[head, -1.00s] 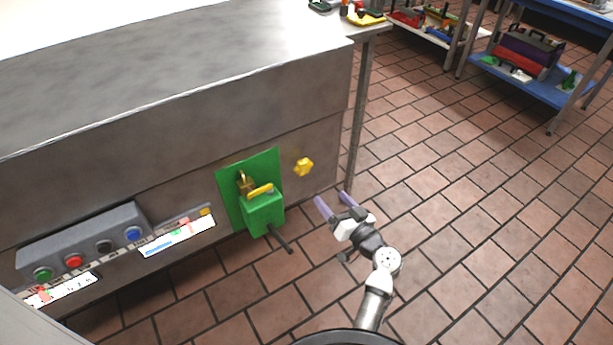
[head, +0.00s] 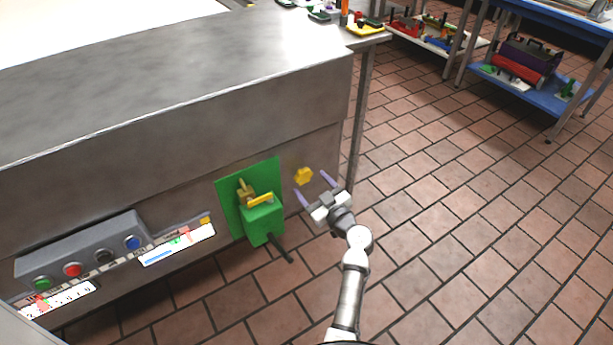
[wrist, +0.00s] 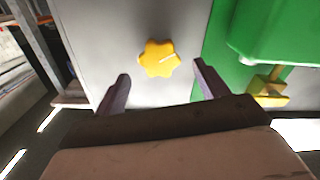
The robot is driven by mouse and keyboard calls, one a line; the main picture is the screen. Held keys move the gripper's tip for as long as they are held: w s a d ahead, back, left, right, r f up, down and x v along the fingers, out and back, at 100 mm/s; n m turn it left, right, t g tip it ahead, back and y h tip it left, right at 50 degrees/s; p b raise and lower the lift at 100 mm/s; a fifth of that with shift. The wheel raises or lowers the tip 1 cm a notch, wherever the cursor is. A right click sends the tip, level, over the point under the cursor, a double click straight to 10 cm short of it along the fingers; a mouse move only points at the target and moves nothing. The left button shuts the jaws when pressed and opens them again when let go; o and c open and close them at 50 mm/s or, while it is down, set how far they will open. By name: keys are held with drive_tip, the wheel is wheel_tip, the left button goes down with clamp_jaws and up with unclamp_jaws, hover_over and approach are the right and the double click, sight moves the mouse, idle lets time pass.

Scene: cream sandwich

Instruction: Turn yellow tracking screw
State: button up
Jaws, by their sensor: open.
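The yellow tracking screw (head: 303,176) is a lobed knob on the steel side panel of the machine, right of a green plate. In the wrist view the yellow screw (wrist: 160,58) has a star shape with a pale line from its middle toward the upper right. My gripper (head: 313,187) is open and empty, its two purple-grey fingers pointing toward the screw. In the wrist view my gripper (wrist: 158,84) has one finger to each side of the screw's direction. The screw appears ahead of the fingertips, and I see no contact.
Left of the screw is a green plate (head: 228,183) with a green box (head: 262,222), a yellow handle and a dark rod sticking out low. A grey button box (head: 85,248) is farther left. A table leg (head: 361,125) stands to the right.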

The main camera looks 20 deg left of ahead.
sight(305, 178)
drive_tip(key=shift+x, duration=1.95)
drive_tip(key=c, duration=1)
drive_tip(key=shift+f, duration=0.1)
drive_tip(key=shift+m, duration=0.4)
